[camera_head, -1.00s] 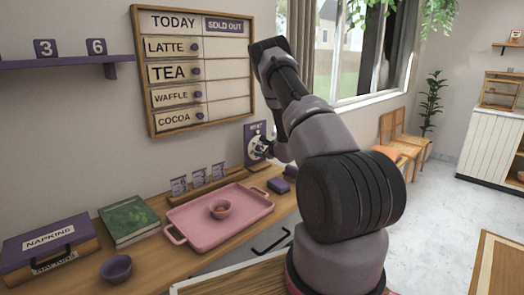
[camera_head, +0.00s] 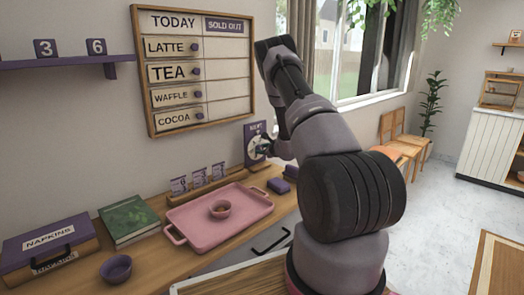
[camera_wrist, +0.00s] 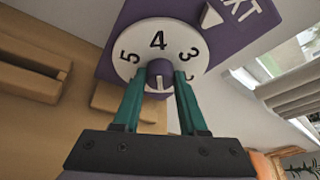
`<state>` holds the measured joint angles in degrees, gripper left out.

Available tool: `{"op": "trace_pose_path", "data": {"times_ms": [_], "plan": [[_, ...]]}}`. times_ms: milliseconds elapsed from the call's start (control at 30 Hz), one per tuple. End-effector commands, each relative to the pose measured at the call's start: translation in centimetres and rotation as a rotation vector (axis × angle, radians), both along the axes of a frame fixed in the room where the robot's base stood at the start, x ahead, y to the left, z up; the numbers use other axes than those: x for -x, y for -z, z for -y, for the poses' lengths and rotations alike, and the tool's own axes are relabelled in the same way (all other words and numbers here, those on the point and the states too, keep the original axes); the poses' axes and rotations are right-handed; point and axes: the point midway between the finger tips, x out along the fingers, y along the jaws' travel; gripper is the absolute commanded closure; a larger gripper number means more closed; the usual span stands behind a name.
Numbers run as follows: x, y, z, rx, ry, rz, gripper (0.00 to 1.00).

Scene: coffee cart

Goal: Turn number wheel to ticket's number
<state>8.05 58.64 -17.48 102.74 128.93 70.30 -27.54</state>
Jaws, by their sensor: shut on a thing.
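The number wheel (camera_wrist: 131,72) is a white disc with black digits on a purple panel (camera_wrist: 228,42) lettered "NEXT". In the wrist view the 4 is at its top, the 5 to the left, the 3 to the right. The panel's white triangle pointer (camera_wrist: 212,17) is at the upper right, roughly between the 4 and 3. My gripper (camera_wrist: 158,84) is shut on the purple knob (camera_wrist: 160,66) at the wheel's middle. Its fingers hide the lower digits. In the head view the panel (camera_head: 253,131) stands behind my gripper (camera_head: 264,147). Three tickets (camera_head: 199,177) stand in a wooden rack; their digits are too small to read surely.
A pink tray (camera_head: 180,231) with a small bowl (camera_head: 220,209) lies on the counter. A green book (camera_head: 128,220), a napkin box (camera_head: 46,245) and a purple bowl (camera_head: 116,268) are at the left. A purple block (camera_head: 279,186) sits near the panel. A menu board (camera_head: 228,80) hangs above.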

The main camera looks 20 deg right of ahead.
Motion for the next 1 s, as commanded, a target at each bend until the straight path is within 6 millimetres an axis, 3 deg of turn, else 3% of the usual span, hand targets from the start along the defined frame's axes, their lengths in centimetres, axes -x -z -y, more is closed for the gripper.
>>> {"op": "trace_pose_path", "data": {"times_ms": [1000], "plan": [[-0.21,-0.04,0.77,-0.878,0.001,-0.319,1.0]]}}
